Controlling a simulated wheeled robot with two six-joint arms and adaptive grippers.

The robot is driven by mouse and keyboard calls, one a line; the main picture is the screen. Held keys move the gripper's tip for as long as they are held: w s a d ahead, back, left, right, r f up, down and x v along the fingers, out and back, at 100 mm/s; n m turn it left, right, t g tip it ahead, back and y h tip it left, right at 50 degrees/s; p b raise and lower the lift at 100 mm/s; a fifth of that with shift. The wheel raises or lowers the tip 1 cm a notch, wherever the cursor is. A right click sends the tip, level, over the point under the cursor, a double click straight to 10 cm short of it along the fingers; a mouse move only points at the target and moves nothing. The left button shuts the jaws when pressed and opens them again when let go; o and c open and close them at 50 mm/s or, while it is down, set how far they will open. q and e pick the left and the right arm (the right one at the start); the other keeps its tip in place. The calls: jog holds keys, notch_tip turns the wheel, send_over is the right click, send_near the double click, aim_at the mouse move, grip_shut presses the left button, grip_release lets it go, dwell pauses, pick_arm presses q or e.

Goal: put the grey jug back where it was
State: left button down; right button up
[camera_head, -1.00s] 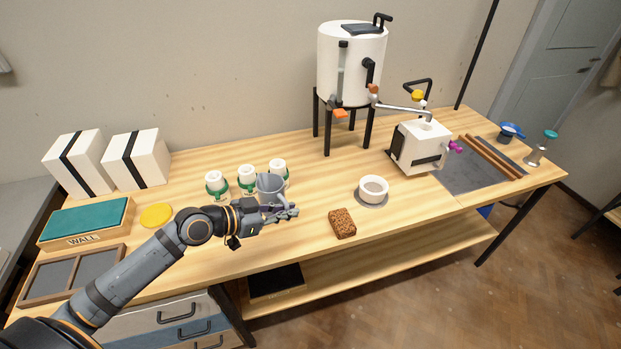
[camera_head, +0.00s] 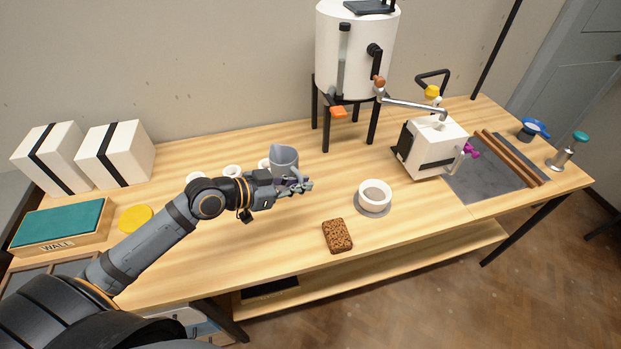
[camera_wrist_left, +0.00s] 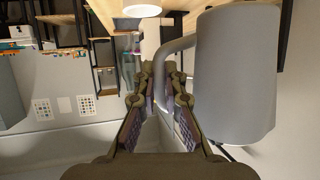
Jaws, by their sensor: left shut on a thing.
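The grey jug (camera_head: 284,158) is in my left gripper (camera_head: 300,186), near the middle of the table. In the left wrist view the jug's body (camera_wrist_left: 236,75) is at the right, and its handle (camera_wrist_left: 174,48) reaches between the fingers (camera_wrist_left: 160,95), which are shut on it. The jug looks upright in the head view. I cannot tell how high its base is above the table, as the gripper hides it. My right gripper is not in view.
White cups (camera_head: 232,171) stand behind my left arm, partly hidden. A white bowl (camera_head: 375,194) on a grey disc and a brown sponge (camera_head: 337,236) are to the right. A white tank (camera_head: 352,55) on black legs stands behind. The table front (camera_head: 420,230) is clear.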

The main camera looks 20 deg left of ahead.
pick_arm(q)
jog(key=w+f, duration=0.3)
jog(key=w, duration=0.1)
jog(key=w+f, duration=0.3)
jog(key=w, duration=0.1)
jog(key=w+f, duration=0.3)
jog(key=w, duration=0.2)
jog(key=shift+d+f, duration=0.2)
notch_tip(320, 180, down, 2)
jog(key=shift+w+f+p, duration=0.15)
jog(key=shift+p, duration=0.4)
jog(key=shift+f, duration=0.5)
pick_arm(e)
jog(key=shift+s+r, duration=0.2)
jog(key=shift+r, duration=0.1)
